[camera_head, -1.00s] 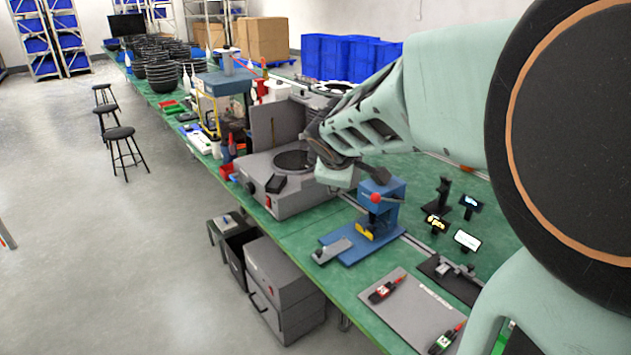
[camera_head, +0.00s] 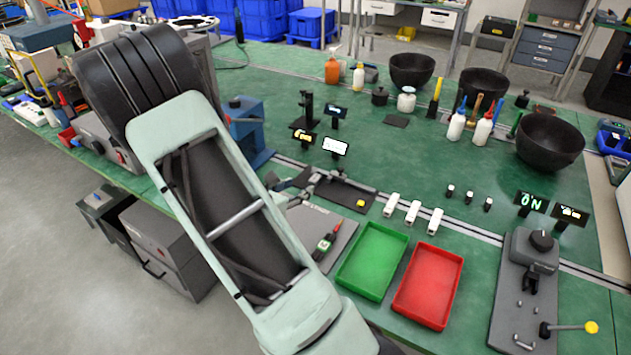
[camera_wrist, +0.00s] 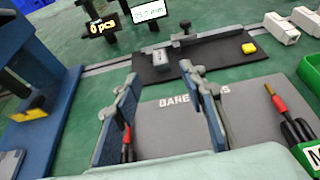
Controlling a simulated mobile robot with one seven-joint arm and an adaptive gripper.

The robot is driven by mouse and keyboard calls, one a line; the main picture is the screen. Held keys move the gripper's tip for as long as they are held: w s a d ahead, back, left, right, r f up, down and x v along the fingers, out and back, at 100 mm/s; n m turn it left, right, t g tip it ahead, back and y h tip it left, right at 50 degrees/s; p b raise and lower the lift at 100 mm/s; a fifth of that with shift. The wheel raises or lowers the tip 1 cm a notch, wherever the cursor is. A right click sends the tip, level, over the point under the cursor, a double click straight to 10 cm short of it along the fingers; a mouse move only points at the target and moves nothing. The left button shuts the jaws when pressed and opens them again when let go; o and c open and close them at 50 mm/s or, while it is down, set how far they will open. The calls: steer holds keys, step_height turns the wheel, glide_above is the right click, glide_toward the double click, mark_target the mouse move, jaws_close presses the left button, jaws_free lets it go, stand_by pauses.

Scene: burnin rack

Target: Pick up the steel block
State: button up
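A small grey block (camera_wrist: 186,66), which looks like the steel block, is at the near side of a dark plate (camera_wrist: 153,68) in the wrist view, partly behind my right fingertip. I cannot tell whether it is loose or part of the grey bar fixture (camera_wrist: 208,38) on that plate. My gripper (camera_wrist: 163,85) is open, its two blue-and-grey fingers wide apart with nothing between them. It is above a grey lettered mat (camera_wrist: 165,135), just in front of the dark plate. In the head view my arm mostly hides the gripper; the dark plate (camera_head: 340,195) shows beside it.
A yellow block (camera_wrist: 248,48) lies on the dark plate. A blue press (camera_wrist: 40,85) stands left. Red-tipped tools (camera_wrist: 275,100) lie right on the mat. Green (camera_head: 372,262) and red (camera_head: 428,285) trays and white blocks (camera_head: 413,211) are further right.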

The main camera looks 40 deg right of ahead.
mark_target(314, 179)
steer(key=x, duration=0.9)
steer(key=shift+w+d+f, duration=0.15)
steer(key=shift+d, duration=0.15)
jaws_close()
